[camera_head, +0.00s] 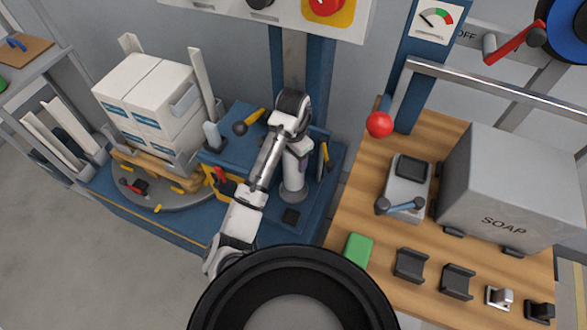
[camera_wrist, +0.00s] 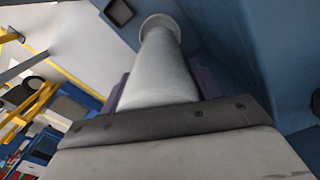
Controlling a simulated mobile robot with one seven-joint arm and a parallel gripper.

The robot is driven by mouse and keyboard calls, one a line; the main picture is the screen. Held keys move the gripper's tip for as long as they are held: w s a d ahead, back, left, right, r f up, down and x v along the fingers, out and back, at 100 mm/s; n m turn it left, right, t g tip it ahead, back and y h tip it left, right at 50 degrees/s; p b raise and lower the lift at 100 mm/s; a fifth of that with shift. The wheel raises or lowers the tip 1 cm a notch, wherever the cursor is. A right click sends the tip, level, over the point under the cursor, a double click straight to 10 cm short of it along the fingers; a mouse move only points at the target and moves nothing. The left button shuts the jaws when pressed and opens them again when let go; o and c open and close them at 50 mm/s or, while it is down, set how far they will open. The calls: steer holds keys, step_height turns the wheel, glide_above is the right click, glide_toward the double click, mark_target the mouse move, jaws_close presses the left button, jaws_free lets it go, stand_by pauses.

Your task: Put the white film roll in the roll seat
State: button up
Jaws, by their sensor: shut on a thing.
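The white film roll (camera_head: 293,178) is upright above the blue machine base, beside the foot of the mast. My gripper (camera_head: 298,148) is above it, shut around its upper part. In the wrist view, the roll (camera_wrist: 160,72) runs away from me between two purple fingers, and my gripper (camera_wrist: 163,88) has one on each side. The far end of the roll meets a round, wider rim. I cannot tell whether this rim belongs to the roll or to the roll seat. The seat is not clearly seen, and whether the roll rests in it cannot be told.
A blue mast (camera_head: 293,60) rises behind my gripper. White boxes (camera_head: 150,95) stand on a pallet (camera_head: 150,170) on the turntable (camera_head: 165,197) to the left. At right, a wooden bench (camera_head: 345,215) carries a grey SOAP block (camera_head: 510,190), a green block (camera_head: 357,249) and black holders (camera_head: 410,265).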

steer(key=shift+f, duration=2.25)
steer(key=o, duration=1.4)
steer(key=shift+f, duration=0.15)
step_height(320, 180, up, 12)
steer(key=p, duration=0.3)
steer(key=shift+r, duration=0.2)
